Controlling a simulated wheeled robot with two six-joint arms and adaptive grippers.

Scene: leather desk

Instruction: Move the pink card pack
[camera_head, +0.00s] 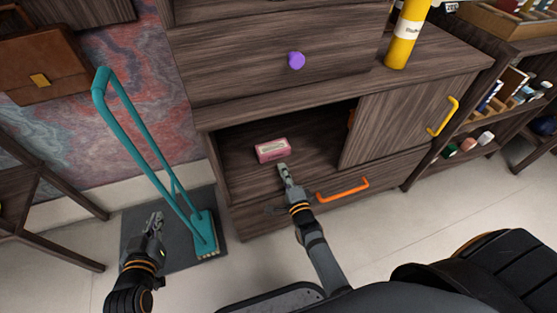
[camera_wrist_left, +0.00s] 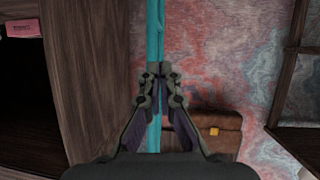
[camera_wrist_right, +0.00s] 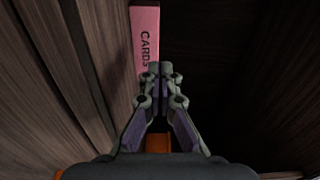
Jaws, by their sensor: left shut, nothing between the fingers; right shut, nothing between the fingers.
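The pink card pack (camera_head: 273,150) lies on the floor of the open compartment in the dark wood cabinet. In the right wrist view the pack (camera_wrist_right: 145,40) shows the word "CARDS", just beyond my fingertips. My right gripper (camera_head: 283,170) is shut and empty at the compartment's opening, just in front of the pack; I cannot tell whether it touches it. My left gripper (camera_head: 154,222) is shut and empty, low at the left beside the teal stand. The pack's end also shows at the upper left of the left wrist view (camera_wrist_left: 24,28).
The teal upright handle (camera_head: 140,150) stands on a dark mat (camera_head: 140,238) left of the cabinet (camera_head: 290,95). A sliding door with a yellow handle (camera_head: 442,117) covers the compartment's right side. An orange drawer handle (camera_head: 342,189) sits below. A yellow bottle (camera_head: 405,40) stands on top.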

